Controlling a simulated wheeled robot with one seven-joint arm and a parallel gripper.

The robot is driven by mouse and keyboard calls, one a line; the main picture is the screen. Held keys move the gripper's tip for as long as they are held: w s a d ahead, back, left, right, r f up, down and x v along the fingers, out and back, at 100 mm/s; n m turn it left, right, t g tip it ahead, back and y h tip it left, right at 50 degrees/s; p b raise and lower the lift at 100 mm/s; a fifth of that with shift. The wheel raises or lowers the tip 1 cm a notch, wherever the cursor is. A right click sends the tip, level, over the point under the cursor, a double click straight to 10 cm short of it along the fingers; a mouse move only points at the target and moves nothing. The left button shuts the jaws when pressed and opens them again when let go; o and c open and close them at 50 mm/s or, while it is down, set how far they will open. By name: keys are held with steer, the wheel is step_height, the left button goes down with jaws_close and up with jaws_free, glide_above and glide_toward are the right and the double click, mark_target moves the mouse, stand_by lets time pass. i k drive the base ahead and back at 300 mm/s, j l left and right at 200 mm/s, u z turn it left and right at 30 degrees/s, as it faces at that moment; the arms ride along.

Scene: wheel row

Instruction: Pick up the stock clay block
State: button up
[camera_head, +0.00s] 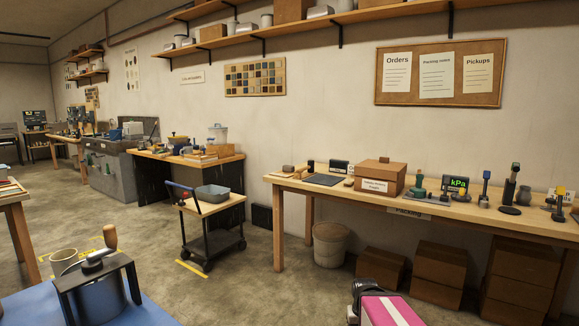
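I cannot pick out the stock clay block with certainty. Small tan and brown pieces (288,168) lie at the left end of the packing table, too small to identify. Other small items stand on the dark-sided workbench (180,177) farther back, also too small to tell apart. A pink and black part, which looks like my own arm, shows at the bottom edge right of centre. No gripper fingers show, so I cannot see whether my gripper is open or holds anything.
The packing table (480,217) along the right wall carries a brown box (379,177) and several tools. Cartons (438,270) and a pale bin (331,245) stand beneath it. A trolley (212,222) holds a grey tub (212,193). Open floor (250,285) lies in front.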

mark_target(288, 168)
steer(key=i+u, duration=0.15)
steer(key=i, duration=0.35)
steer(key=i+l+u, duration=0.15)
steer(key=i, duration=0.4)
steer(key=i+l+u, duration=0.15)
steer(key=i, duration=0.35)
steer(key=i+j+z, duration=0.15)
steer(key=i, duration=0.4)
steer(key=i+j+z, duration=0.1)
steer(key=i, duration=0.45)
steer(key=j, duration=0.1)
